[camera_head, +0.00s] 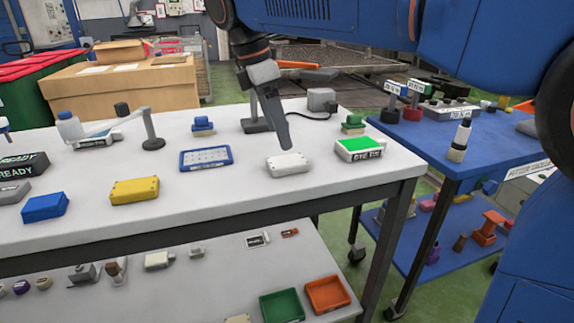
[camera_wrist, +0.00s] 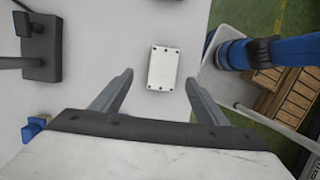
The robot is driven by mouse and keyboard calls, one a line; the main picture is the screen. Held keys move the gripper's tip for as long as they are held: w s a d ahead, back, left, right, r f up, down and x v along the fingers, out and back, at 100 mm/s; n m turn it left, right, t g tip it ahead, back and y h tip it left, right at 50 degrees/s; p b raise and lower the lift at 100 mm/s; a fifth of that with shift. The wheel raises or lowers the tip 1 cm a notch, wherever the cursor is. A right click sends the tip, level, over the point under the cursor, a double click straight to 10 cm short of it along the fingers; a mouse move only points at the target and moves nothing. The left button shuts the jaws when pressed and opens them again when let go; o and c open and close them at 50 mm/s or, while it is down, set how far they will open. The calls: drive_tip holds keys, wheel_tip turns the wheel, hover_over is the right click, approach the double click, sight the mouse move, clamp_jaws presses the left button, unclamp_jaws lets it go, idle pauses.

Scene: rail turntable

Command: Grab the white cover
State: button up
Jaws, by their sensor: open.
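The white cover (camera_head: 288,164) is a small flat box-like piece with screws at its corners, lying on the white table (camera_head: 225,195) near its right end. In the wrist view the white cover (camera_wrist: 162,68) lies flat on the table, beyond my fingertips and roughly between their lines. My gripper (camera_wrist: 158,82) is open and empty, its two fingers spread wider than the cover. In the head view my gripper (camera_head: 285,143) comes down from above, its lower end just behind and above the cover; a gap shows in the wrist view.
A green-topped box (camera_head: 358,148) stands close to the right of the cover. A blue-framed panel (camera_head: 206,158) lies to the left, with a yellow cover (camera_head: 134,190) farther left. A grey stand (camera_head: 257,124) is behind. The table's front and right edges are near.

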sight(286, 160)
drive_tip(key=shift+s+x, duration=0.15)
drive_tip(key=shift+x, duration=1.6)
drive_tip(key=shift+s+x, duration=0.2)
drive_tip(key=shift+x, duration=1.6)
drive_tip(key=shift+f, duration=0.25)
drive_tip(key=c, duration=1.4)
